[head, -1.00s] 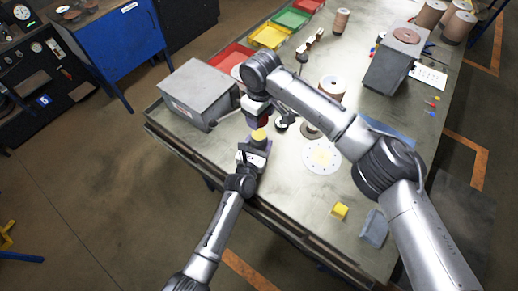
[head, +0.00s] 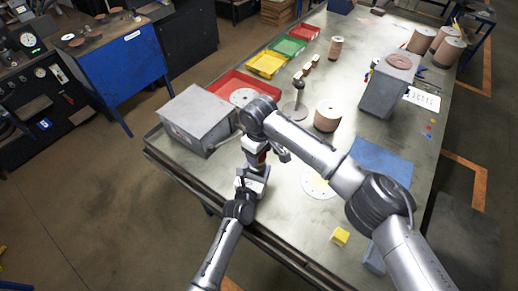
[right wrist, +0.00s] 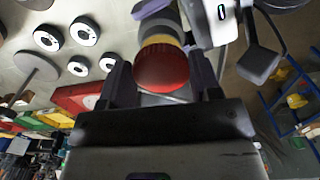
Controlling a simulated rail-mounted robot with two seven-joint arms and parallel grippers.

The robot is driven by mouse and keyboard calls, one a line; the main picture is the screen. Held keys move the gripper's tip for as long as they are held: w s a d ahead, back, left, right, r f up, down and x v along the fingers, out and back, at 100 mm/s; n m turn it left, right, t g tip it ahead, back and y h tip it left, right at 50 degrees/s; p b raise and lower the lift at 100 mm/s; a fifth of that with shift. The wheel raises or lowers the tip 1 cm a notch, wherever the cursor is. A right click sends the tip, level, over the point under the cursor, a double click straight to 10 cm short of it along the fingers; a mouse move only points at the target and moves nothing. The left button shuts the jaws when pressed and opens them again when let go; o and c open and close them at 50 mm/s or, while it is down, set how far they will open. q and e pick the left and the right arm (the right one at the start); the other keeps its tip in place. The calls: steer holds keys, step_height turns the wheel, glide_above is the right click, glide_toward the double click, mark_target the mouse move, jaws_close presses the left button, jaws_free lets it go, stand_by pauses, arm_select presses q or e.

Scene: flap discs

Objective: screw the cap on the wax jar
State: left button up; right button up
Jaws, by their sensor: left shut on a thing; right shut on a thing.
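The red cap (right wrist: 162,70) is between the fingers of my right gripper (right wrist: 164,82) in the right wrist view, and the gripper is shut on it. The wax jar (right wrist: 160,40), with a yellow band and a grey body, lies right behind the cap and in line with it. I cannot tell whether cap and jar are threaded together. My left gripper (head: 252,178) is shut on the jar over the table's front-left edge; its grip is mostly hidden. In the head view my right gripper (head: 257,158) is directly above it, and my right forearm covers part of the scene.
A grey box (head: 200,118) stands left of the grippers. Red, yellow and green trays (head: 289,47) lie behind. A brown roll (head: 328,116), a white disc (head: 316,184), a yellow block (head: 340,236) and a blue mat (head: 382,160) lie to the right.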

steer(key=shift+f, duration=0.1)
stand_by(0.3)
steer(key=shift+f, duration=0.75)
steer(key=shift+f, duration=0.55)
